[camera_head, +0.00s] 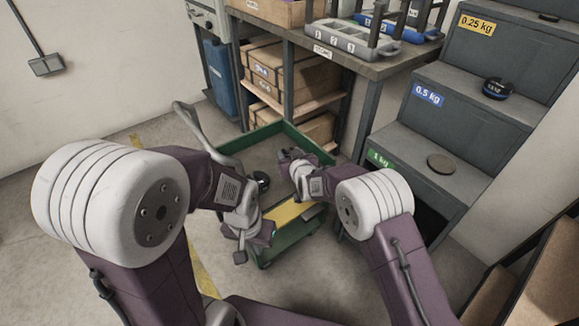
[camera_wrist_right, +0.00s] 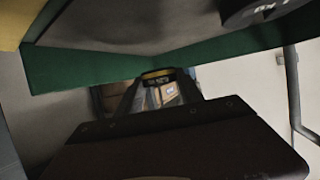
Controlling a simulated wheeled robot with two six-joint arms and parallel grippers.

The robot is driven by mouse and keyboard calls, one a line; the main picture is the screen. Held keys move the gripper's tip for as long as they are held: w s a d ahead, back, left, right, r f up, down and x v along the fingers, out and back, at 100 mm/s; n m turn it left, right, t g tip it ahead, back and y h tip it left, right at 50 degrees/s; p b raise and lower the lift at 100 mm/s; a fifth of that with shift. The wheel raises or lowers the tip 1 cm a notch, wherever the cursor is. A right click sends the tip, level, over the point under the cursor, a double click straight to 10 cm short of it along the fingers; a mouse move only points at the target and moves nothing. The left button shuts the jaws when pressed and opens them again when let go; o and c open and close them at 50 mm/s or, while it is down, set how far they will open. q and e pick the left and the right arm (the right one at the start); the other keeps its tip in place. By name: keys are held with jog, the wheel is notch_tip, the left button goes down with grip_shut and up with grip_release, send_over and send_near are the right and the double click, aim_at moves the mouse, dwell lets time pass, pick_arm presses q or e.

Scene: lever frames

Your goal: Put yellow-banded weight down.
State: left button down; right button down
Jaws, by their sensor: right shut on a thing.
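My right gripper (camera_head: 288,156) is over the green-walled cart (camera_head: 287,245), pointing to its far side. In the right wrist view, the right gripper (camera_wrist_right: 157,84) is shut on the yellow-banded weight (camera_wrist_right: 158,75), a dark piece with a yellow strip, seen edge-on between the fingertips. In the head view the gripper hides most of it. Whether it touches the cart's tray I cannot tell. My left gripper (camera_head: 254,247) hangs at the cart's near left edge, its fingers apart and empty.
A dark round weight (camera_head: 262,180) sits in the cart, left of my right gripper. Grey steps (camera_head: 440,130) at the right carry weight labels, a dark weight (camera_head: 497,88) and a flat disc (camera_head: 441,164). A workbench (camera_head: 370,68) with boxes below stands behind the cart.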

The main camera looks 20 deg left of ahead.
notch_tip(320, 180, down, 4)
jog(key=b, duration=0.3)
jog(key=shift+f, duration=0.15)
jog(key=shift+r, duration=0.25)
jog(key=shift+f+b, duration=0.3)
jog(key=shift+f, duration=0.3)
jog(key=c, duration=0.7)
grip_release()
jog(key=shift+s+f, duration=0.1)
jog(key=shift+c, duration=0.2)
jog(key=shift+d+f, duration=0.1)
